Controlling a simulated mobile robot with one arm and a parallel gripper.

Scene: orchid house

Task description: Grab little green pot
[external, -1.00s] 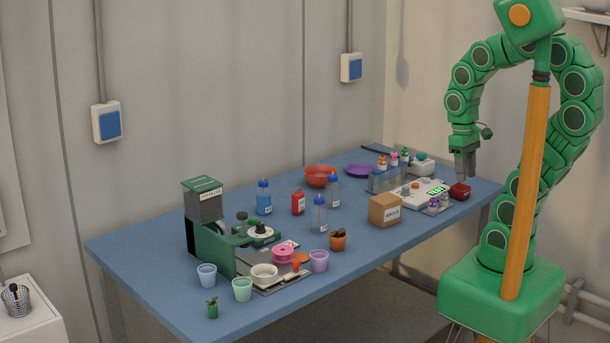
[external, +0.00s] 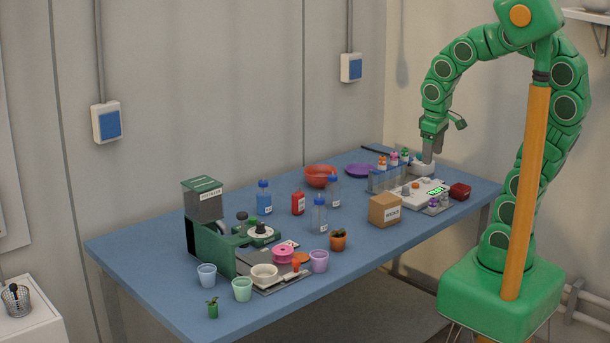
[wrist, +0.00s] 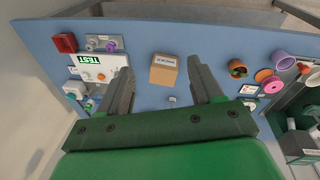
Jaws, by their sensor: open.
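The little green pot (external: 213,311) holds a small plant and stands upright at the near left corner of the blue table, in the external view. I cannot make it out in the wrist view. My gripper (external: 428,158) is over the far right part of the table, far from the pot, near the white device and the tube rack. In the wrist view my gripper (wrist: 207,80) has its two fingers spread apart with nothing between them except the view of the table and box beyond.
A light green cup (external: 242,289) and a blue cup (external: 207,275) stand close to the pot. A green machine (external: 208,232), bottles (external: 319,214), a cardboard box (external: 385,209) and an orange pot (external: 338,240) with a plant lie between.

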